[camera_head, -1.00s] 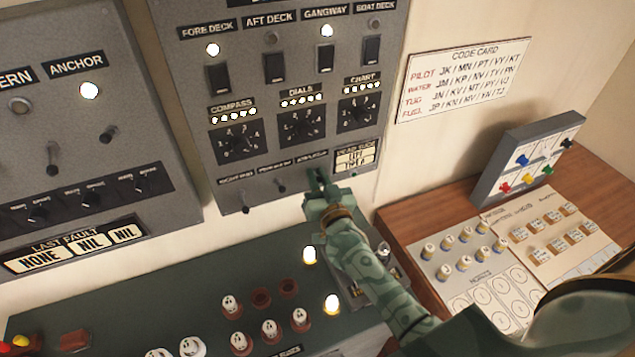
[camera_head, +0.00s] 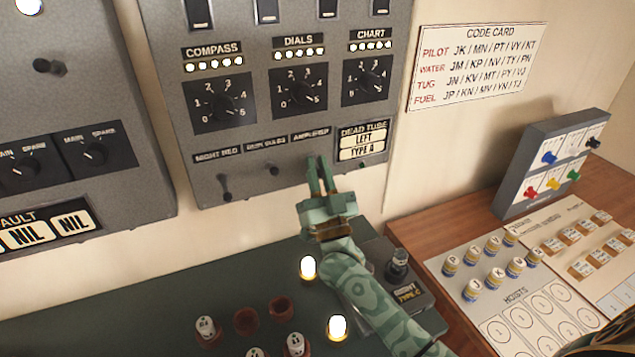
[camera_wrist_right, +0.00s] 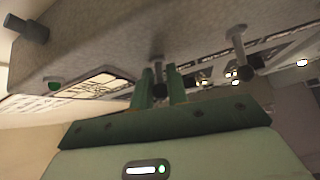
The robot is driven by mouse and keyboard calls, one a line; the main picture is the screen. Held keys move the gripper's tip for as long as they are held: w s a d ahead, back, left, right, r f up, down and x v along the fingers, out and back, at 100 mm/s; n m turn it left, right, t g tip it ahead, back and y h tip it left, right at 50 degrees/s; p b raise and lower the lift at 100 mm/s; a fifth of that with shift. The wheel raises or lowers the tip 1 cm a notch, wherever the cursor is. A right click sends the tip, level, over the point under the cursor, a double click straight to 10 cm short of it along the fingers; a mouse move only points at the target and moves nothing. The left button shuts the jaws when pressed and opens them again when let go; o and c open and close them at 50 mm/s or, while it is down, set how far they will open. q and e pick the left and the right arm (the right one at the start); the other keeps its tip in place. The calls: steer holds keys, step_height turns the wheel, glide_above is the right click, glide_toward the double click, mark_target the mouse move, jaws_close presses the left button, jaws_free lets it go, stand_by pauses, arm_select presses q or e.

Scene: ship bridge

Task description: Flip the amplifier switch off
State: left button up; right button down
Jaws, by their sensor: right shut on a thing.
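The amplifier switch is a small toggle under the AMPLIFIER label (camera_head: 311,135), at the lower edge of the grey panel (camera_head: 290,25). In the head view my right gripper (camera_head: 318,163) reaches up from below, and its fingers hide the switch. In the right wrist view the toggle stalk (camera_wrist_right: 157,48) comes down from the panel, and its end lies between the two green fingers (camera_wrist_right: 161,86). The fingers are shut on it. Whether the switch is on or off cannot be told. My left gripper is not in view.
Beside it are the dim bulbs toggle (camera_head: 273,170) and the night red toggle (camera_head: 226,190). The dead tube plate (camera_head: 363,141) is to the right. Below stand lit lamps (camera_head: 308,267) and a tube on a small box (camera_head: 399,265). A wooden desk (camera_head: 415,240) lies right.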

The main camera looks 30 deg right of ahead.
steer(key=shift+f, duration=0.15)
stand_by(0.3)
steer(key=c, duration=1.4)
jaws_free()
steer(key=b+v, duration=0.1)
steer(key=v, duration=0.6)
steer(key=shift+s, duration=0.15)
steer(key=shift+f, duration=0.15)
